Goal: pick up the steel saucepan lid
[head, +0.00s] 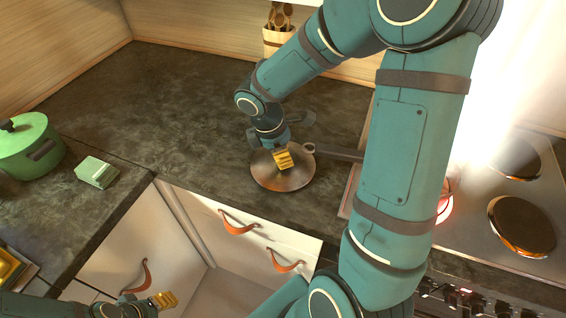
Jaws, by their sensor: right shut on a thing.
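The steel saucepan lid (270,180) is a round, shiny, brownish disc on the dark counter near its front edge. My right gripper (283,159), with yellow fingertips, comes down over its middle and is shut on it. The fingers hide the grip point. I cannot tell whether the lid is raised or resting. A dark handle (340,152) sticks out to the right from beside the lid; what it belongs to is partly hidden. My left gripper (160,301) is low in the picture, in front of the drawers, away from the lid; its opening is unclear.
A green pot (28,148) and a small pale green box (96,172) stand on the left counter. A utensil holder (278,40) is at the back. The stove (475,235) lies to the right. Drawers (240,245) with leather pulls are below. The back-left counter is clear.

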